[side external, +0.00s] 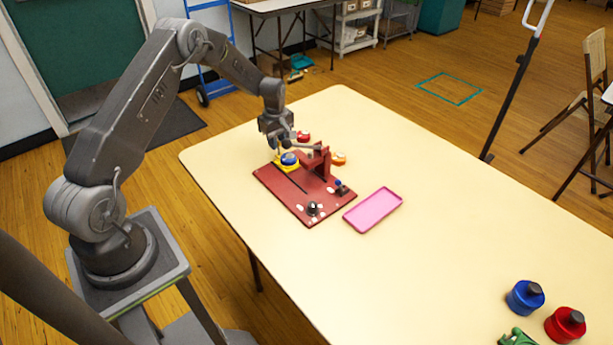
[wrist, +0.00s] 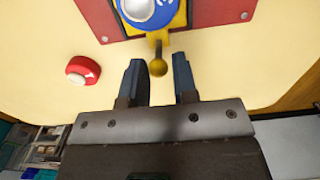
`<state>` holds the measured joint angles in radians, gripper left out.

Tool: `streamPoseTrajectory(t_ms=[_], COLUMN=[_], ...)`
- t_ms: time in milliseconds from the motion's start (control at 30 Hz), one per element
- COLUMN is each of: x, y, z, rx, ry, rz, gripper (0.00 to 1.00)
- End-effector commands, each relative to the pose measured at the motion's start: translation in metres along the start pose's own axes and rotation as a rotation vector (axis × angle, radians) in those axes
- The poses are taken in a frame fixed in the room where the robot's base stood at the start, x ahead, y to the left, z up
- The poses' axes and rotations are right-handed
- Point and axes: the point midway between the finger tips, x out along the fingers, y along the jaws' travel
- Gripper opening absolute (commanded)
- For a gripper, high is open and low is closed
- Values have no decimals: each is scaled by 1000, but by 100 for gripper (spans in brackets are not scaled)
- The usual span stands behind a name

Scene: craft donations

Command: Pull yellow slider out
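The yellow slider (side external: 278,162) sits at the far left end of a dark red board (side external: 276,187) on the cream table. A blue round piece with a pale cap (side external: 289,159) is on top of it. In the wrist view, the slider's short yellow stem ends in a round knob (wrist: 158,68) that sticks out past the board's edge (wrist: 98,18). My gripper (wrist: 156,60) is open, with one finger on each side of the knob. A gap shows between the knob and each finger. In the side view, my gripper (side external: 279,148) is small and its fingertips are hard to make out.
A red upright bracket (side external: 325,163) stands on the board. A pink tray (side external: 373,210) lies right of the board. Blue (side external: 525,297) and red (side external: 565,325) containers stand farther right.

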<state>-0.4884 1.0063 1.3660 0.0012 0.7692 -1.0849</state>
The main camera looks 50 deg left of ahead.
Motion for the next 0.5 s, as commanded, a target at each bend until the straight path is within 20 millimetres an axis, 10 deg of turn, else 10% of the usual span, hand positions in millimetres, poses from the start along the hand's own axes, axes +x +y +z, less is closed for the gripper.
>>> streamPoseTrajectory(t_ms=[500], x=[-10], y=[1], z=[1], rx=[2], ry=[1], rz=[3], gripper=[41])
